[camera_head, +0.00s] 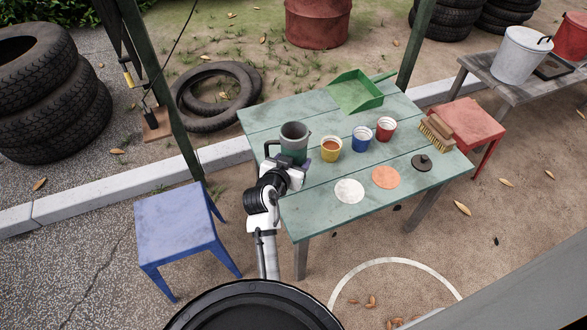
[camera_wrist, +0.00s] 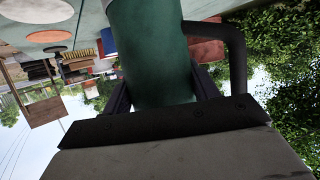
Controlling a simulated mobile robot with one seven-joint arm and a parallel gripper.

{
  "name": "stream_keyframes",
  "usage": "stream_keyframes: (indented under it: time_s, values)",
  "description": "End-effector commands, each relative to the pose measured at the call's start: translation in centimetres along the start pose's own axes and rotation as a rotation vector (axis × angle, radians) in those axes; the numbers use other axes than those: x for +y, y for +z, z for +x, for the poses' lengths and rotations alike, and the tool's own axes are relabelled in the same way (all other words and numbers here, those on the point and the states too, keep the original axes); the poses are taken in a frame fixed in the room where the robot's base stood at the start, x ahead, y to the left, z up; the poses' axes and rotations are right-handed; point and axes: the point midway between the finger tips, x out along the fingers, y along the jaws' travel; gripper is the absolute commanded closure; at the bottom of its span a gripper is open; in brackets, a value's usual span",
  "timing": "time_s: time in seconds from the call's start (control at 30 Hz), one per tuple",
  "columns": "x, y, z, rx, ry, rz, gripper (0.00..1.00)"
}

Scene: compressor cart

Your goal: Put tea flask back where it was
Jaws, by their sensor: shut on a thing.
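The tea flask (camera_head: 294,140) is a green, grey-rimmed open vessel with a dark handle on its left, at the left part of the green table (camera_head: 310,205) in the head view. My gripper (camera_head: 287,172) is shut on its body from the near side. In the wrist view, the flask's green body (camera_wrist: 152,50) stands between my gripper's fingers (camera_wrist: 163,85), with the handle (camera_wrist: 235,55) at the right. The flask looks about upright. Its base is hidden, so I cannot tell whether it touches the table. A dark lid with a knob (camera_head: 422,162) lies at the table's right.
A yellow cup of amber liquid (camera_head: 331,149), a blue cup (camera_head: 361,138) and a red cup (camera_head: 386,129) stand right of the flask. A white disc (camera_head: 349,191) and an orange disc (camera_head: 385,177) lie in front.

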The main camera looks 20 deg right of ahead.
Motion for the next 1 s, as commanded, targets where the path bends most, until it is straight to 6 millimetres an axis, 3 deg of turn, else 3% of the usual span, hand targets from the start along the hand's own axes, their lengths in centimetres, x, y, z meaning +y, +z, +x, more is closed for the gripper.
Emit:
stream_keyframes:
  time_s: [0.3,0.7,0.73,0.87,1.0]
  values:
    - [0.0,3.3,1.4,0.004,-0.001,0.000,0.93]
    - [0.0,3.9,1.6,0.004,-0.001,0.001,0.93]
    - [0.0,4.0,1.6,-0.001,0.000,0.000,0.38]
    - [0.0,4.0,1.6,-0.001,0.000,0.000,0.21]
    - [0.0,4.0,1.6,-0.001,0.000,0.000,0.19]
